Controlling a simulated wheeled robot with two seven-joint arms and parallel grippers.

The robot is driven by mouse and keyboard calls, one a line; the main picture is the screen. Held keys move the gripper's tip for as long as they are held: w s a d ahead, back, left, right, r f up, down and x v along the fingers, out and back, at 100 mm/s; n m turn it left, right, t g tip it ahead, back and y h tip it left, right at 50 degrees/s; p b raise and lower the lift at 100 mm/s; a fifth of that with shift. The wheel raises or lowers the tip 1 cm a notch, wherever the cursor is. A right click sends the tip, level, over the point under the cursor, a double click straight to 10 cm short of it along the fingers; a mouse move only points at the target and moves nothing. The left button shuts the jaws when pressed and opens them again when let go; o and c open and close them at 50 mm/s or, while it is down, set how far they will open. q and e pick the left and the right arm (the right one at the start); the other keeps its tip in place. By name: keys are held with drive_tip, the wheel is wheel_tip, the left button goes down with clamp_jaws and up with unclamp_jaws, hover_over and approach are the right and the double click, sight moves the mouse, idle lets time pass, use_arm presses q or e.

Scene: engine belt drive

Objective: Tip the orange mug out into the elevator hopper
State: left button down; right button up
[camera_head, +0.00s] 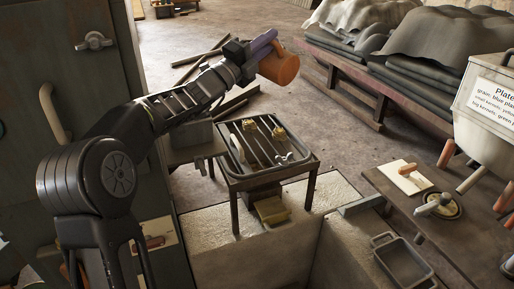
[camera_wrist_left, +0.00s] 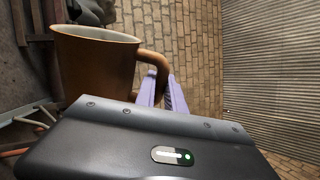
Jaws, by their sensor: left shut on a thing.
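The orange mug (camera_head: 281,66) is held in the air at the top middle of the head view. My left gripper (camera_head: 262,45), with purple fingers, is shut on it at the handle side. In the left wrist view the mug (camera_wrist_left: 95,68) shows its rim and its handle, with the purple fingers (camera_wrist_left: 163,90) at the handle. What is inside the mug cannot be seen. A dark-framed open tray on legs (camera_head: 234,168), with bars across it, stands below the mug, well apart from it. I cannot tell whether this is the elevator hopper. My right gripper is not in view.
A pale bin (camera_head: 485,125) with a sign stands at the right edge. A low bench (camera_head: 385,185) holds a white board and a round lidded thing. A grey metal pan (camera_head: 403,262) lies at the lower right. Covered stacks (camera_head: 425,50) fill the back right. A cabinet (camera_head: 75,75) is at left.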

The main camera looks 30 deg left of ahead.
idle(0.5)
use_arm(q)
drive_tip(key=shift+s+d+m+g+h+b, duration=0.25)
drive_tip(key=shift+d+m+g+h+b, duration=0.05)
drive_tip(key=shift+d+m+b, duration=0.45)
drive_tip(key=s+d+f+m+g+h+b, duration=0.1)
drive_tip(key=d+f+m+g+b, duration=0.1)
drive_tip(key=d+f+m+b, duration=0.3)
drive_tip(key=s+d+f+m+g+h+b, duration=0.1)
drive_tip(key=d+f+m+b, duration=0.5)
drive_tip(key=m, duration=0.6)
drive_tip(key=shift+s+d+f+g+b, duration=0.15)
drive_tip(key=shift+s+f+g+b, duration=0.75)
drive_tip(key=shift+f+g, duration=0.65)
